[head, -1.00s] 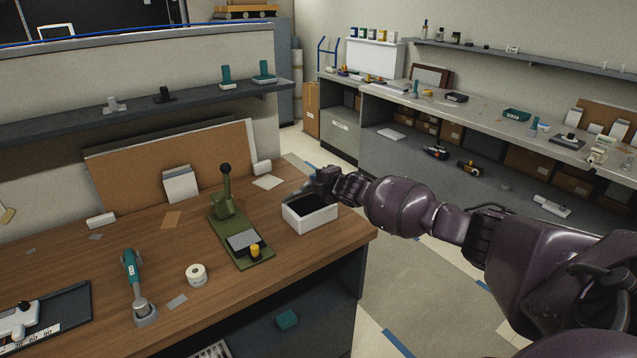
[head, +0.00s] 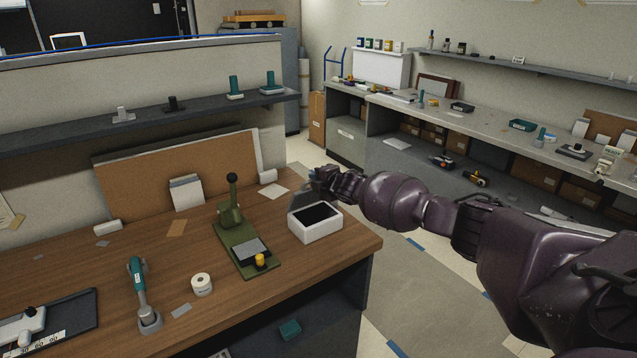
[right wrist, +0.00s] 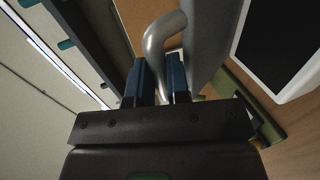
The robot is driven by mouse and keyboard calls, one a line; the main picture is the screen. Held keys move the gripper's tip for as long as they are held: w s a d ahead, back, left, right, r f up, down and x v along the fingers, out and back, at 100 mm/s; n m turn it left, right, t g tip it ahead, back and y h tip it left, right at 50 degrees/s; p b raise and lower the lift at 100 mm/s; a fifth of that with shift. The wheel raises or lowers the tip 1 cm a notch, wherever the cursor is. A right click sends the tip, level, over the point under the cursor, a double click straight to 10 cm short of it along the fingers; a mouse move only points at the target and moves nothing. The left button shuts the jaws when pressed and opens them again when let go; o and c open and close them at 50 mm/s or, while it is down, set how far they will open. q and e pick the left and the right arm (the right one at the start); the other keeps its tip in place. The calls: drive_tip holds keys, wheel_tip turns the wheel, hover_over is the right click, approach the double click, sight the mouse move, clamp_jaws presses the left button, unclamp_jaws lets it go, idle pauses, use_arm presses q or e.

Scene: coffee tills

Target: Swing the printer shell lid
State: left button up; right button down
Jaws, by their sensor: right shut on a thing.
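The printer shell (head: 316,229) is a white box with a dark open top at the right end of the wooden counter; its rim also shows in the right wrist view (right wrist: 299,82). Its grey lid (head: 300,201) stands swung up at the far left side of the opening, partly hidden by my right gripper (head: 318,184). In the right wrist view, the grey lid panel (right wrist: 204,40) rises beside my fingers. My right gripper (right wrist: 157,75) is shut on the lid's bent metal handle (right wrist: 160,40). My left gripper is out of view.
A green lever press (head: 243,250) stands left of the shell. A paper roll (head: 202,284) and a teal hand tool (head: 140,285) are farther left. A corkboard (head: 140,180) leans behind, below a grey shelf (head: 60,134). The counter's front right corner is clear.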

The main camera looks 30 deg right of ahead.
drive_tip(key=shift+w+r, duration=0.25)
drive_tip(key=shift+w, duration=0.4)
drive_tip(key=shift+w+r, duration=0.2)
drive_tip(key=shift+w, duration=0.45)
drive_tip(key=c, duration=1)
unclamp_jaws()
drive_tip(key=shift+s, duration=0.15)
drive_tip(key=shift+f, duration=0.1)
